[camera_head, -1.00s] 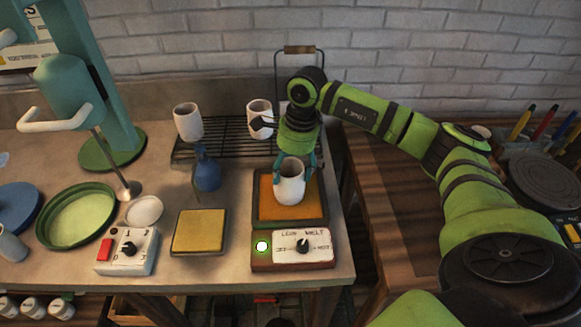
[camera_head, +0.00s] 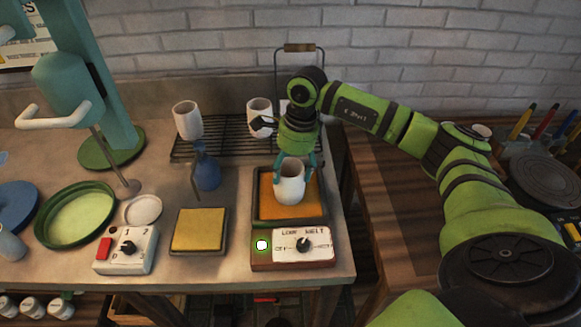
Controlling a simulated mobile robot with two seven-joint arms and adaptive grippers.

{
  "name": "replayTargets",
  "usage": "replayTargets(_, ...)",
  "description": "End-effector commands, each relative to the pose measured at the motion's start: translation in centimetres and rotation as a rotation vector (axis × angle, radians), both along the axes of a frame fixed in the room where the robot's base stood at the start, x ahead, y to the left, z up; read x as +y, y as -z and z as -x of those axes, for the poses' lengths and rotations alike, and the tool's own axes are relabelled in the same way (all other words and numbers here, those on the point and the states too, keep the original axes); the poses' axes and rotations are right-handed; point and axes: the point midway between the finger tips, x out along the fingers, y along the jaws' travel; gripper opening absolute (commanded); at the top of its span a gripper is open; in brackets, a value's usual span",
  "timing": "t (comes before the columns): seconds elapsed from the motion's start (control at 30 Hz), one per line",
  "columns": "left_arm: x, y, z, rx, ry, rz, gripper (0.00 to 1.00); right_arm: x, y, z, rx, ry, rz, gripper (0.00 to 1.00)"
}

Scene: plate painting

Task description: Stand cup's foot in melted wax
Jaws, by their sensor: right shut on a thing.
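A white cup (camera_head: 290,184) is upright over the orange wax in the dark square pan (camera_head: 259,216) at the right of the bench. Its foot is at or just above the wax; I cannot tell whether it touches. My right gripper (camera_head: 293,165) is shut on the cup, its teal fingers on either side of the cup's upper part. The pan's control box (camera_head: 268,262) in front has a lit light and a knob. My left gripper does not show.
Two more white cups (camera_head: 187,120) (camera_head: 258,112) stand on the black rack (camera_head: 222,150) behind. A blue bottle (camera_head: 206,172), a yellow sponge-like pad in a tray (camera_head: 198,230), a switch box (camera_head: 125,250) and a green dish (camera_head: 77,215) lie to the left.

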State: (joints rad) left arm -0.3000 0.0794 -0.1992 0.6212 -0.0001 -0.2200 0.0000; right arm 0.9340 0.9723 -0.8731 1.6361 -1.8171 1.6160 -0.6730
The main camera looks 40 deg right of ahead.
Motion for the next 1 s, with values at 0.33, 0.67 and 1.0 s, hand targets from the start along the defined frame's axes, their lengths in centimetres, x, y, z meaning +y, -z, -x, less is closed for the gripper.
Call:
replayTargets(0.33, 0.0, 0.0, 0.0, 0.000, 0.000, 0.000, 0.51, 0.0, -0.1, 0.0, -0.001, 0.000, -0.001, 0.14)
replayTargets(0.67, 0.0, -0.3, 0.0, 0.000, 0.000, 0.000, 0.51, 0.0, -0.6, 0.0, -0.003, 0.000, -0.001, 0.14)
replayTargets(1.0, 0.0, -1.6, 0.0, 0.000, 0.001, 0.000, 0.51, 0.0, -2.7, -0.1, -0.003, 0.000, -0.001, 0.14)
